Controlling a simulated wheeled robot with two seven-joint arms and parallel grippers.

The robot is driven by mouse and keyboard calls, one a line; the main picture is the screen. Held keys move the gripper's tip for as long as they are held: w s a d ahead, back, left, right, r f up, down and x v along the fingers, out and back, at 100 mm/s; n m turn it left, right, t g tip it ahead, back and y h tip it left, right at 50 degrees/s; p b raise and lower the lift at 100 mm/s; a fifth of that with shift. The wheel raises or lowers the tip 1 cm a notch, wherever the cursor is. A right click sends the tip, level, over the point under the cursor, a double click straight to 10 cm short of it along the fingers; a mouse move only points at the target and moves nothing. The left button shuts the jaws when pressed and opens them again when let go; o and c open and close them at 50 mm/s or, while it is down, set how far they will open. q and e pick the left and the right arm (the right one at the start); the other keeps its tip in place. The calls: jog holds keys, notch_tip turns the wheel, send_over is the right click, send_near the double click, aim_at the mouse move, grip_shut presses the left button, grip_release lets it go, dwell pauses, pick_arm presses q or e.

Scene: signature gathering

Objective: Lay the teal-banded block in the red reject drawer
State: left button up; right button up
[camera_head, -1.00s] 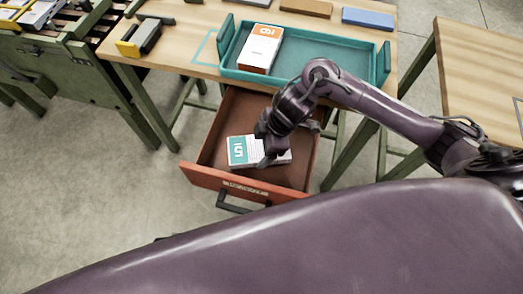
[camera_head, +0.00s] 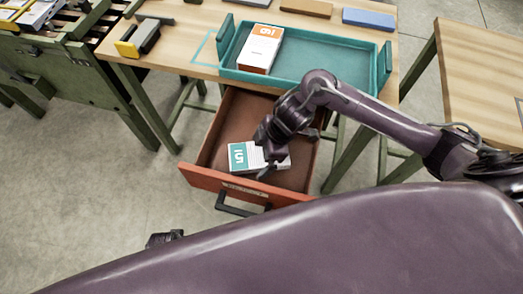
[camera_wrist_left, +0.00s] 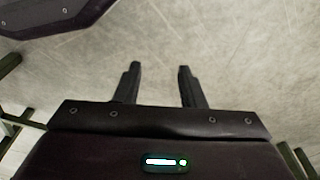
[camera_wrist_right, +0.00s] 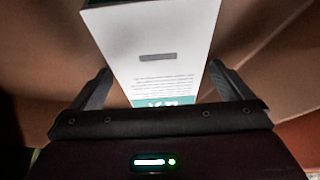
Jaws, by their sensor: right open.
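The teal-banded block (camera_head: 245,157), white with a teal end marked 15, lies flat in the open red drawer (camera_head: 213,181) under the table. My right gripper (camera_head: 265,160) is over the right part of the block, inside the drawer. In the right wrist view the block (camera_wrist_right: 155,50) lies between the spread fingers of the right gripper (camera_wrist_right: 172,85), with gaps showing beside it. The arm hides part of the block's right end in the head view. My left gripper (camera_wrist_left: 160,75) is open and empty above the bare floor in the left wrist view.
A teal tray (camera_head: 330,76) on the wooden table holds an orange-banded block (camera_head: 260,47). A brown block (camera_head: 306,8) and a blue block (camera_head: 368,18) lie behind it. The drawer's black handle (camera_head: 240,206) faces me. A second table (camera_head: 480,70) stands at right.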

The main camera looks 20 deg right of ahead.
jog(key=shift+r, duration=0.25)
pick_arm(q)
jog(key=s+a+f+p, duration=0.2)
jog(key=s+f+p, duration=0.1)
jog(key=f, duration=0.3)
jog(key=shift+s, duration=0.8)
pick_arm(e)
jog(key=v, duration=1.2)
pick_arm(q)
jog(key=shift+a+r, duration=0.1)
